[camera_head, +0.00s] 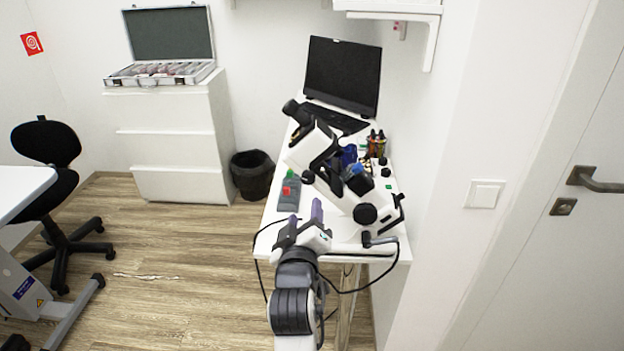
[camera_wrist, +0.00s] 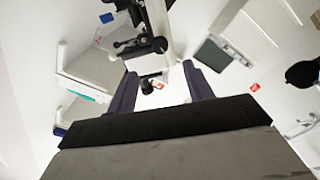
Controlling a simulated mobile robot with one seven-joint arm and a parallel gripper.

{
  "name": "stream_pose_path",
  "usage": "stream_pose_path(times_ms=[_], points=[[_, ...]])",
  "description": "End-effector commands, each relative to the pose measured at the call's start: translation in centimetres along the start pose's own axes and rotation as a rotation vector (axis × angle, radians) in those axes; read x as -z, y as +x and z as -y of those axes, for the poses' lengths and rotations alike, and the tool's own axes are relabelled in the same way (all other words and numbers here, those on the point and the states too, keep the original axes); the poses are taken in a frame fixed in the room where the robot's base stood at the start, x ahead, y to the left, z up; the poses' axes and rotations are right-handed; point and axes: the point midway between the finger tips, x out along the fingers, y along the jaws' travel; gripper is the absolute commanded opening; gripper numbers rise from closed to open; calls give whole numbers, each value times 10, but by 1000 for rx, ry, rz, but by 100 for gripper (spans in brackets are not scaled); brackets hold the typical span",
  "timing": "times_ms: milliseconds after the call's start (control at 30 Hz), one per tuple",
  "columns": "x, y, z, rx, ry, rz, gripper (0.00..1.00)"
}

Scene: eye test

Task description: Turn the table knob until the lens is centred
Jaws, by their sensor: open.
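A white and black eye instrument (camera_head: 335,200) stands on the white table (camera_head: 262,240), with its black eyepiece end pointing up and left. A round black knob (camera_head: 365,213) sits low on its front side. Smaller black knobs show higher up on it. I cannot tell which is the table knob, and I cannot make out the lens or whether it is centred. My gripper (camera_head: 305,213), with purple fingers, is open at the table's front left, left of the large knob and apart from it. In the wrist view my gripper (camera_wrist: 160,70) is open with nothing held; the instrument (camera_wrist: 152,25) shows beyond it.
A laptop (camera_head: 342,75) is at the table's far end. A black cable hangs at the front edge.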

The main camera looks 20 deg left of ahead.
Motion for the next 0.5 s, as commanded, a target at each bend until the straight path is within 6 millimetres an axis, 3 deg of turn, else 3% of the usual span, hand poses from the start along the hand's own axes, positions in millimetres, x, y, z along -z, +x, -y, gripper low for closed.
stream_pose_path(times_ms=[300, 500], points=[[4, 68, -3, -2, 1, -2, 51], [3, 102, -3, -2, 1, -3, 51]])
